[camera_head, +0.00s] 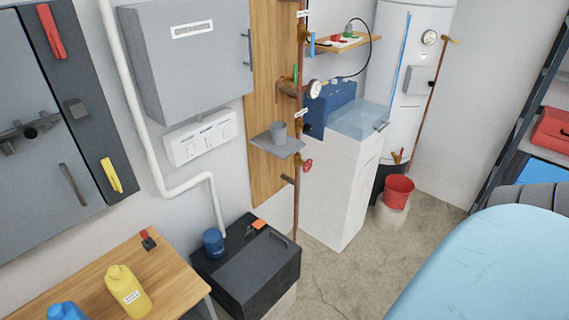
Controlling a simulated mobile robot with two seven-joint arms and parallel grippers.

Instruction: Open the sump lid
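A dark grey-black sump box (236,286) stands on the floor at the lower middle, beside the wooden bench. Its grey lid (252,268) lies flat on top and looks shut. A dark handle (279,239) sits near the lid's far right side. A small orange piece (258,224) lies at the back of the top. A blue cylinder (213,243) stands at the back left of the top, beside a white pipe. Neither of my grippers can be made out in this view, and nothing touches the lid.
A wooden bench (150,275) with a yellow jug (127,291) is at left. A small shelf (277,145) with a cup and a copper pipe stand behind the box. A white cabinet (329,190) is right. Floor (350,270) is clear before a large light blue shape (490,270).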

